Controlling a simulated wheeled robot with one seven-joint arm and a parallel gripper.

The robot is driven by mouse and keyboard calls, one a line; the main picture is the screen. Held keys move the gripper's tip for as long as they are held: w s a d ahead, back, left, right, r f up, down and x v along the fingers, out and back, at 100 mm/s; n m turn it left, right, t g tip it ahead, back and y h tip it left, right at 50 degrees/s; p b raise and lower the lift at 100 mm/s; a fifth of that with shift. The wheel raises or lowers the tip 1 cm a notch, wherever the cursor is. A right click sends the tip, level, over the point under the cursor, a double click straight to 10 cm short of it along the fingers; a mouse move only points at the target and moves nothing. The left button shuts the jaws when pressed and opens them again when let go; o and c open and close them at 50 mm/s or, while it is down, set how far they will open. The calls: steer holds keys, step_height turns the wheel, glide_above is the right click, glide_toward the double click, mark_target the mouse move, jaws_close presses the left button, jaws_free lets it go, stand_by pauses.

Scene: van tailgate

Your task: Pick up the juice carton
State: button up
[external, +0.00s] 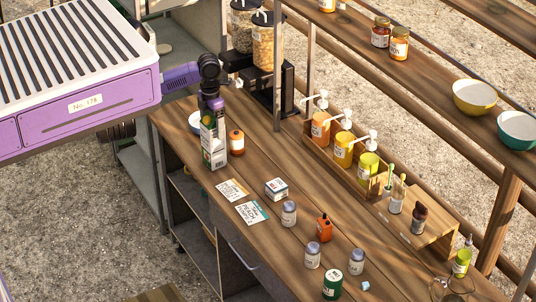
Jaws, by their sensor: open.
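The juice carton (214,150), tall and white with dark and green print, stands upright at the left end of the wooden counter. My gripper (213,104) points down at the carton's top from above. Its fingers are small and partly merge with the carton top in the picture. The jaws are open. I cannot tell whether they are around the carton's top or just above it.
An orange-brown jar (236,142) stands close right of the carton, and a white plate (195,122) lies behind it. Two cards (232,190) lie in front. Cereal dispensers (267,45) and a pump-bottle rack (318,146) stand behind. Several small jars and bottles (289,213) occupy the right.

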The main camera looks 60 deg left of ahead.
jaws_close()
steer(key=shift+r, duration=0.1)
stand_by(0.3)
